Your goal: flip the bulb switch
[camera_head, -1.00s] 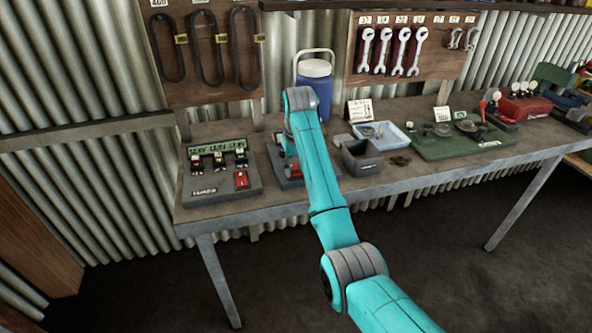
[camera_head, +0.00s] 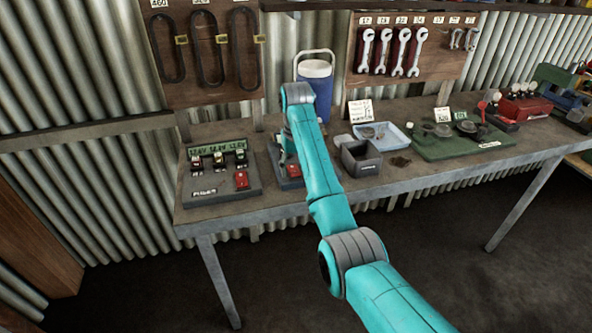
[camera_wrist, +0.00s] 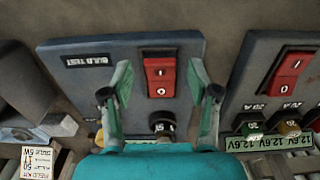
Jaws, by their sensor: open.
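A dark box labelled what looks like "BULB TEST" (camera_wrist: 88,60) fills the middle of the wrist view. Its red rocker switch (camera_wrist: 160,78), marked I and O, is between my gripper's fingers. My gripper (camera_wrist: 158,70) is open, with one teal finger on each side of the switch. I cannot tell whether either finger touches the box. A dark round socket or knob (camera_wrist: 162,122) sits below the switch. In the head view the box (camera_head: 274,157) and its red switch (camera_head: 293,170) show on the bench, partly hidden by my arm.
A battery panel (camera_head: 205,198) with its own red switch (camera_head: 241,180) stands left of the box. An open grey bin (camera_head: 360,160) and a blue tray (camera_head: 392,136) lie to the right. A blue jug (camera_head: 316,85) stands behind on the bench (camera_head: 420,180).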

